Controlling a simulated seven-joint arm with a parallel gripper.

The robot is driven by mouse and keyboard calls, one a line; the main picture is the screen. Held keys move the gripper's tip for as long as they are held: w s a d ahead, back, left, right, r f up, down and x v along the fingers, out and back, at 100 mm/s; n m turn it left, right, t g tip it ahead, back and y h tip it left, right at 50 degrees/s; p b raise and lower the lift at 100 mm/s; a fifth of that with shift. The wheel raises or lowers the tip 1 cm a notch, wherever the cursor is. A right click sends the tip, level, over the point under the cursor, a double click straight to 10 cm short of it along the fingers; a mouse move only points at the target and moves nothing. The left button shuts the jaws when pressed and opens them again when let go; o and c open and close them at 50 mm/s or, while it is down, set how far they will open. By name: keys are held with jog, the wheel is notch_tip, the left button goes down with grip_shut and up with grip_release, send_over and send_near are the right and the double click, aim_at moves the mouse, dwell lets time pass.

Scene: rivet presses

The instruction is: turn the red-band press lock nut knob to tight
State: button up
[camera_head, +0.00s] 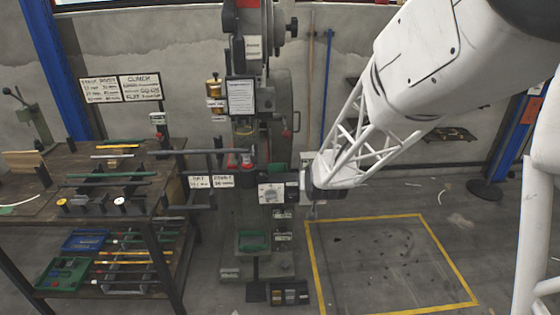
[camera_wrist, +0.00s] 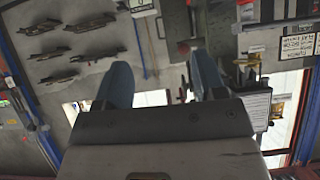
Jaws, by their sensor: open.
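A tall press (camera_head: 250,140) stands in the middle of the head view, with a red part (camera_head: 248,4) at its top. Small red-topped pieces (camera_head: 232,160) sit at mid-height on its front. A dark round knob (camera_head: 293,27) juts from its upper right side. I cannot tell which piece is the lock nut knob. My gripper (camera_wrist: 160,62) is open and empty, its two blue fingers apart in the wrist view. In the head view my arm's end is at the press's lower right; the fingers cannot be made out there. The wrist view is tilted, and no knob shows clearly between the fingers.
A workbench (camera_head: 125,205) with rods and tools stands left of the press. Brass cylinders (camera_head: 213,90) with labels hang on the press's left. A long dark bar (camera_head: 190,152) reaches left from it. A yellow-bordered floor area (camera_head: 390,255) at the right is open.

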jog(key=w+a+f+t, duration=0.2)
jog(key=w+f+t, duration=0.1)
jog(key=w+f, duration=0.65)
jog(key=t, duration=0.4)
send_near(293, 197)
jog(key=w+r, duration=0.1)
jog(key=w, duration=0.1)
jog(key=shift+a+f, duration=0.15)
jog(key=shift+f, duration=0.25)
jog(key=shift+w, duration=0.15)
jog(key=shift+w, duration=3.8)
jog(key=c, duration=0.9)
